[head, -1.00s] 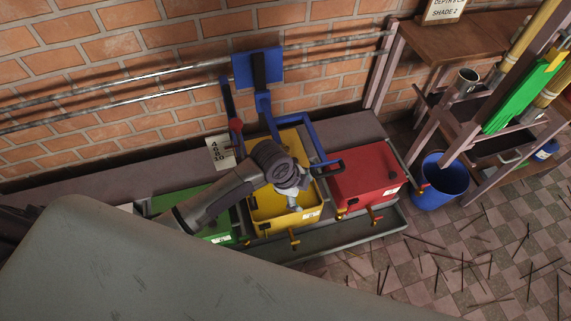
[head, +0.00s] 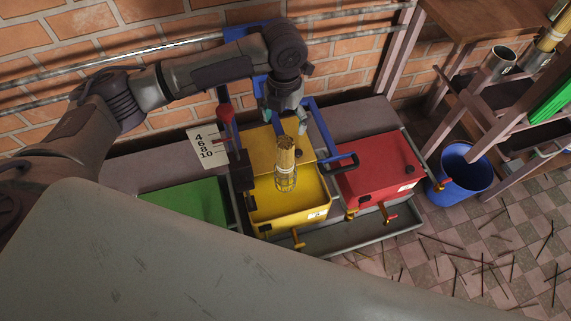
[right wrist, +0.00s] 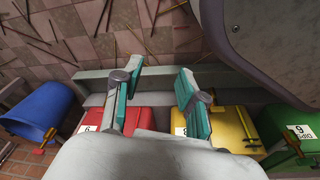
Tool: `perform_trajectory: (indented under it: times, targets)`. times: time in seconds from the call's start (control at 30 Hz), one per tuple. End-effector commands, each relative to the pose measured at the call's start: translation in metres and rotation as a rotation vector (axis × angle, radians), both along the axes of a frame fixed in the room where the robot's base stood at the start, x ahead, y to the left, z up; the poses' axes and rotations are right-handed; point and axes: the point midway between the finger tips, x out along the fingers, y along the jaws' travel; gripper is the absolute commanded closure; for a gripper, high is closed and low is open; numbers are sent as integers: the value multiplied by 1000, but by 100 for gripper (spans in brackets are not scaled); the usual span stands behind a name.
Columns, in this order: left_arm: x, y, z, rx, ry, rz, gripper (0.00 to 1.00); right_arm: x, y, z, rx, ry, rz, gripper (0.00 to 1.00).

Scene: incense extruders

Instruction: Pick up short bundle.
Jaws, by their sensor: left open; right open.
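A tan bundle of sticks (head: 286,158) with a paler band stands roughly upright in a small wire cage (head: 286,183) at the yellow box (head: 262,204). I take it as the short bundle. My left gripper (head: 285,119) is open, just above and behind the bundle's top in the head view. Nothing shows in its jaws, and I cannot tell whether a finger touches the bundle. My right gripper (right wrist: 160,70) is open and empty in the right wrist view, with the red and yellow boxes beyond it.
A red box (head: 375,175) and a green box (head: 185,202) flank the yellow one. A blue frame and lever (head: 342,161) stand close right of the bundle. A numbered card (head: 206,146) is at left. A blue bucket (head: 466,168) stands by the shelf; sticks litter the floor.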

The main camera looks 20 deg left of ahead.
Motion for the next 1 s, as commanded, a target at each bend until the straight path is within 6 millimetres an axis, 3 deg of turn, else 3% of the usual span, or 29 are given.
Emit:
perform_trajectory:
  times: [0.17, 0.4, 0.73, 1.0]
  targets:
    - [0, 2, -21, 6, 6, -15, 18, 11, 1, 13, 1, -12, -2, 59]
    - [1, 2, -69, 6, 5, -14, 18, 25, 4, 40, 3, -29, -5, 59]
    - [3, 2, -96, 5, 3, -14, 18, 33, 4, 61, 4, -41, -7, 59]
    - [9, 1, -133, 6, 3, -14, 18, 41, 5, 95, 5, -59, -11, 59]
